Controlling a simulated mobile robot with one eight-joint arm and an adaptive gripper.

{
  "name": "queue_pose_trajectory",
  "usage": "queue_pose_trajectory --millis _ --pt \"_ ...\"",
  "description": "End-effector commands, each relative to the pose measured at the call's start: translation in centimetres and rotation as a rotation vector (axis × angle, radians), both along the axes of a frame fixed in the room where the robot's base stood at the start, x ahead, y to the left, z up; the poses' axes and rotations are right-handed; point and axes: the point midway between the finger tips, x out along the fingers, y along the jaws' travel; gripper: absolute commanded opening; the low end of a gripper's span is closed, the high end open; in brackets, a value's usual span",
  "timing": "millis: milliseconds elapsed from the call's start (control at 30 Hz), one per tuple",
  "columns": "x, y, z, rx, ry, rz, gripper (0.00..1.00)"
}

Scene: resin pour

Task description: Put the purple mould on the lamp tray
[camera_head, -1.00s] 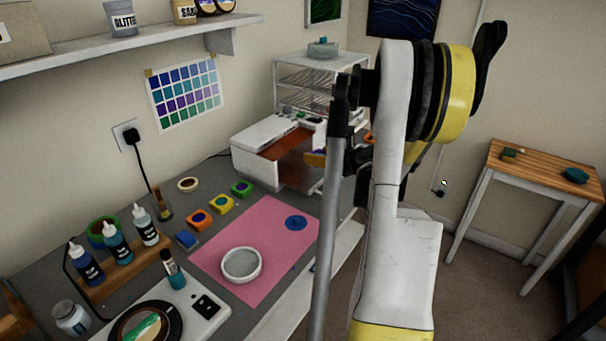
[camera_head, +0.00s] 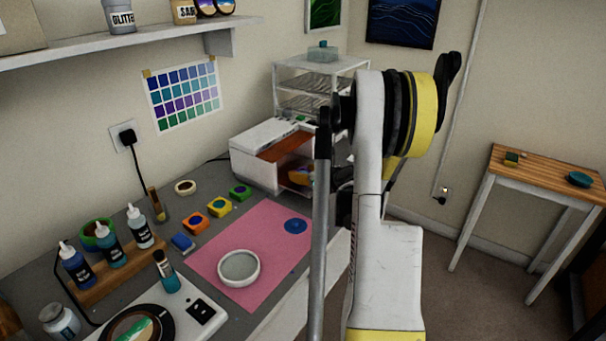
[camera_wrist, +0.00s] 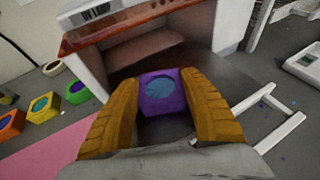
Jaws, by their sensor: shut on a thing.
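The purple mould (camera_wrist: 163,94), a small block with a round blue-filled hollow, sits between the two orange fingers of my gripper (camera_wrist: 158,84) in the wrist view. The gripper is shut on it. In the head view the orange fingers (camera_head: 302,175) show at the lamp's open front, partly behind my arm; the mould cannot be made out there. The white curing lamp (camera_head: 262,140) has an orange cover and an open front. In the wrist view the lamp (camera_wrist: 95,30) is just beyond the mould. The lamp's tray is not clearly distinguishable, and contact below the mould cannot be told.
Several coloured moulds, including a green one (camera_head: 240,192), stand left of the lamp. A pink mat (camera_head: 240,270) holds a white round dish (camera_head: 239,267) and a blue disc (camera_head: 296,226). A white rack (camera_head: 300,75) stands behind the lamp. A side table (camera_head: 545,168) is at right.

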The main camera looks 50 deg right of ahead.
Motion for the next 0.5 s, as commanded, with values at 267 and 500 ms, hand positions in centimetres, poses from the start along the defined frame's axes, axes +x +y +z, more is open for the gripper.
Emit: queue_pose_trajectory --millis 267,500 --pt "-0.01 0.00 -0.15 0.000 0.000 0.000 0.71" --pt "-0.11 0.02 0.44 0.000 0.000 0.000 0.71"
